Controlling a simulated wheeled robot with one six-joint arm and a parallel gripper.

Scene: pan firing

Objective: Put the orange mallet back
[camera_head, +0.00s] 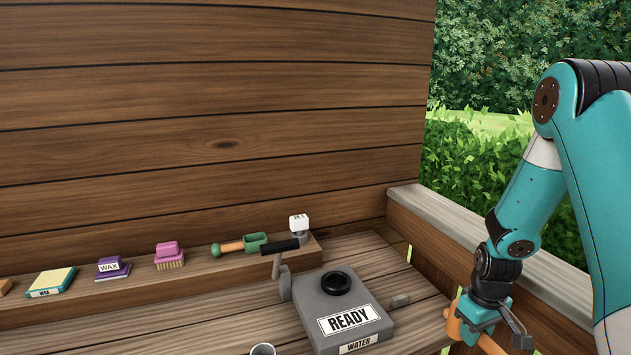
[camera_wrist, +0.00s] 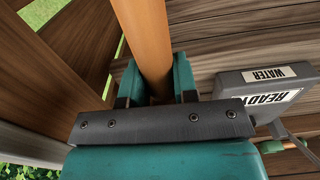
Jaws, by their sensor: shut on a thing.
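The orange mallet (camera_head: 489,345) is at the lower right of the head view, in my gripper (camera_head: 468,318). Only part of it shows there, and the bottom edge of the picture cuts it off. In the wrist view its smooth round orange handle (camera_wrist: 148,35) runs up out of the picture between the two teal fingers of my gripper (camera_wrist: 156,82). The fingers are shut on the handle. The mallet's head cannot be made out in the wrist view.
A grey box (camera_head: 352,310) marked READY and WATER stands on the plank bench, left of my gripper. A shelf (camera_head: 205,280) behind holds a green scoop (camera_head: 240,245), a pink brush (camera_head: 169,256), a purple wax block (camera_head: 112,268) and a book-like wax box (camera_head: 51,282). A wooden side rail (camera_head: 465,235) is close by.

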